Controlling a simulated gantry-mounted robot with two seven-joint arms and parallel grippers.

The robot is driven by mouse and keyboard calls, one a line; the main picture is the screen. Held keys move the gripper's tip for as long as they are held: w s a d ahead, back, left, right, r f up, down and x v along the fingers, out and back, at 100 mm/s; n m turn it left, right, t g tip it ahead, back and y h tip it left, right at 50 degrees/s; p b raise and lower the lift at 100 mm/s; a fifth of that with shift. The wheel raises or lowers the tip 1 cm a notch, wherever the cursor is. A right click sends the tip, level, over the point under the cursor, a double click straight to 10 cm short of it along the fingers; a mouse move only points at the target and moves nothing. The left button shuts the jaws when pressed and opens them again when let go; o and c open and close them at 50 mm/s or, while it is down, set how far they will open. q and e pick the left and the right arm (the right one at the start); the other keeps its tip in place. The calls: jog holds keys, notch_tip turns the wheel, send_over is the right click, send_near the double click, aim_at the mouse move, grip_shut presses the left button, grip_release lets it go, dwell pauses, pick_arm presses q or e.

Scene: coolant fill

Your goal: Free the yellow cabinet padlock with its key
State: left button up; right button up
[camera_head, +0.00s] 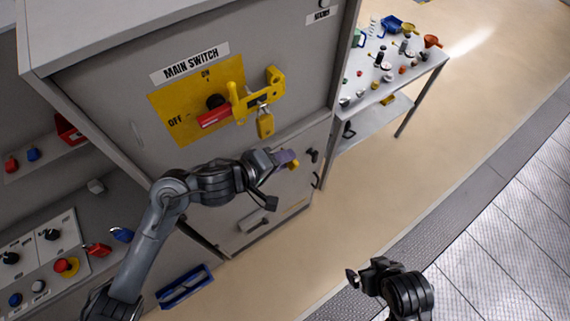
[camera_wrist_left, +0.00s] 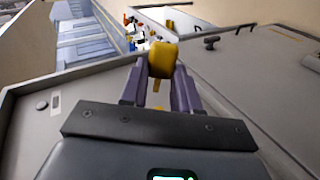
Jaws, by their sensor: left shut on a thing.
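The yellow padlock (camera_head: 265,125) hangs from the yellow hasp (camera_head: 257,96) beside the red switch handle (camera_head: 214,117) on the cabinet front. My left gripper (camera_head: 288,158) is below and right of the padlock, apart from it. Its purple fingers are shut on a yellow piece, which looks like the key (camera_head: 294,165). In the left wrist view the key (camera_wrist_left: 162,60) shows as a yellow block with a thin yellow part between the fingers (camera_wrist_left: 159,92). My right gripper (camera_head: 368,277) is low in the head view, away from the cabinet; its jaw gap is unclear.
The grey cabinet (camera_head: 130,100) carries a MAIN SWITCH label and has handles (camera_head: 314,157) on the lower right. A side table (camera_head: 425,65) with several small parts stands behind it. A control panel (camera_head: 40,255) is at the left, and a blue tray (camera_head: 184,287) is below. The floor at right is clear.

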pick_arm(q)
jog(key=shift+w+a+b, duration=0.2)
jog(key=shift+w+a, duration=0.55)
jog(key=shift+w, duration=0.35)
jog(key=shift+w+a+b, duration=0.15)
jog(key=shift+w+a, duration=0.6)
jog(key=shift+w, duration=0.3)
jog(key=shift+w, duration=0.15)
dwell(0.5)
jog(key=s+d+p, duration=0.1)
jog(key=s, duration=0.1)
jog(key=s+d+p, duration=0.1)
jog(key=s+p, duration=0.1)
jog(key=s+d+p, duration=0.1)
jog(key=s, duration=0.1)
jog(key=shift+d, duration=0.4)
dwell(0.4)
